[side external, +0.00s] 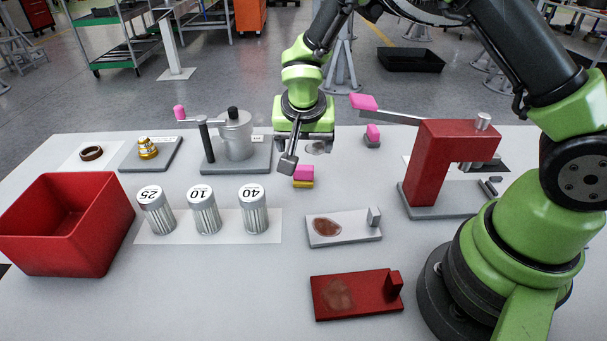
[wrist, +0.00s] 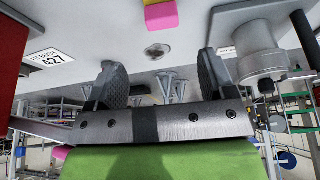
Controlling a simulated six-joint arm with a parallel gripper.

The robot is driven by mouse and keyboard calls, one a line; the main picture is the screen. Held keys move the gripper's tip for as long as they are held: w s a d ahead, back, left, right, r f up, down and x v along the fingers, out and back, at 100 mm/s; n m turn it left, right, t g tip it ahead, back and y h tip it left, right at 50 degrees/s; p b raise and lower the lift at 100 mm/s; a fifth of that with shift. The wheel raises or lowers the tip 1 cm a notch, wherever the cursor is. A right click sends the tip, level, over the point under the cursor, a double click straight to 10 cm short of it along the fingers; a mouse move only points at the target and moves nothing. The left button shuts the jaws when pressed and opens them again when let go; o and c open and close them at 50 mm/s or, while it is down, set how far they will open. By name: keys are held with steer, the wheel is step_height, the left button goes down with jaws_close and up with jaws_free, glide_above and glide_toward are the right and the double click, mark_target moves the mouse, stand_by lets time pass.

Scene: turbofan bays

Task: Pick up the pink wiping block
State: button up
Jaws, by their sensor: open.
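A small block with a pink top and a yellow lower layer (side external: 303,175) stands on the table near the middle. In the wrist view this pink and yellow block (wrist: 160,14) is cut off by the top edge. A second pink piece on a grey base (side external: 373,133) stands further back and to the right. My gripper (side external: 300,160) points down just above and behind the pink and yellow block, with one dark finger overlapping it in the side view. In the wrist view my gripper (wrist: 161,72) is open, with nothing between its fingers.
A red press (side external: 428,160) with a pink-ended lever stands to the right. A grey pot with a crank (side external: 236,135) stands left of my gripper. Several numbered metal canisters (side external: 204,212) and a red bin (side external: 68,225) are at the left. White (side external: 350,235) and red (side external: 335,298) stained plates lie in front.

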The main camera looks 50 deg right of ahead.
mark_target(304, 168)
steer(key=x, duration=1)
steer(key=shift+a+f, duration=0.3)
steer(key=c, duration=1)
